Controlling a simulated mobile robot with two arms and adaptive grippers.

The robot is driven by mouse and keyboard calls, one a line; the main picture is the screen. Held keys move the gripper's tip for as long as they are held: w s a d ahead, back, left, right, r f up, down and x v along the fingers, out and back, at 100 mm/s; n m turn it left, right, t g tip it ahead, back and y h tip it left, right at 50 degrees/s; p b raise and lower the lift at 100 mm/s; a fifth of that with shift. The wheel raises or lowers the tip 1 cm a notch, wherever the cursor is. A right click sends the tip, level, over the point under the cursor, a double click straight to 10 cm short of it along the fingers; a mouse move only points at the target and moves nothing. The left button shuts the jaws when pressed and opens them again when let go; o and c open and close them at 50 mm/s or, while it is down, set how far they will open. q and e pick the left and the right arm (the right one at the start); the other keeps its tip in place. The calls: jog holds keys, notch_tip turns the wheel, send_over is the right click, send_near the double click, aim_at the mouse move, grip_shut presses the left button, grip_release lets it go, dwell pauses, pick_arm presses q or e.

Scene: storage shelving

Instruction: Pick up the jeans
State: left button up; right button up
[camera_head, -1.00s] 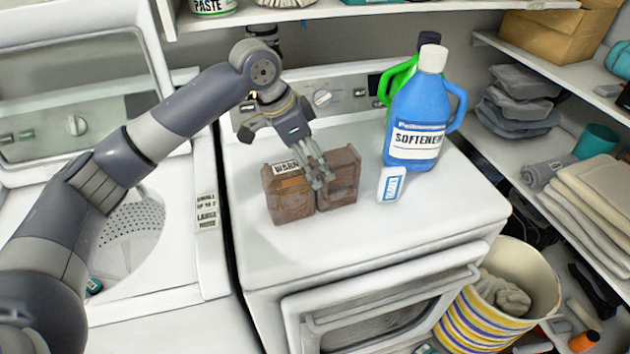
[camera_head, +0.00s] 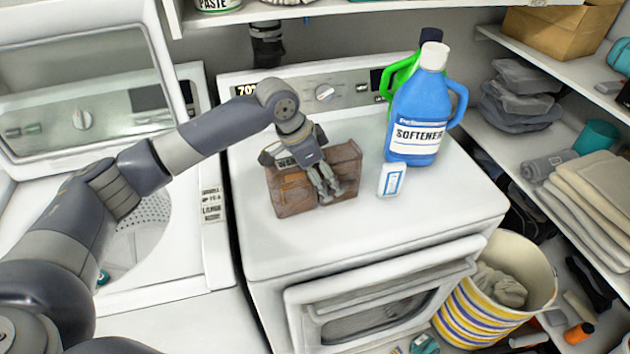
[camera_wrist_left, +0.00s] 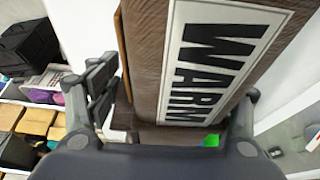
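I cannot surely pick out jeans; dark grey folded clothes (camera_head: 518,97) lie stacked on the right shelf. My left gripper (camera_head: 327,190) is at the front of a brown leather-like box (camera_head: 291,196) on the dryer top. The arm and gripper hide part of the box and its label. In the left wrist view, the brown box (camera_wrist_left: 148,60) with a "WARM" label fills the middle, between the widely spread fingers of the left gripper (camera_wrist_left: 172,115). The fingers look open, and a firm hold does not show. My right gripper is not in view.
A blue softener bottle (camera_head: 420,112), a green bottle (camera_head: 398,68) and a small white-blue box (camera_head: 392,180) stand right of the brown box. The dryer's front top (camera_head: 390,225) is clear. A striped basket (camera_head: 492,290) stands on the floor.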

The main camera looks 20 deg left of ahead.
pick_arm(q)
jog(key=c, duration=0.8)
jog(key=shift+r, duration=0.1)
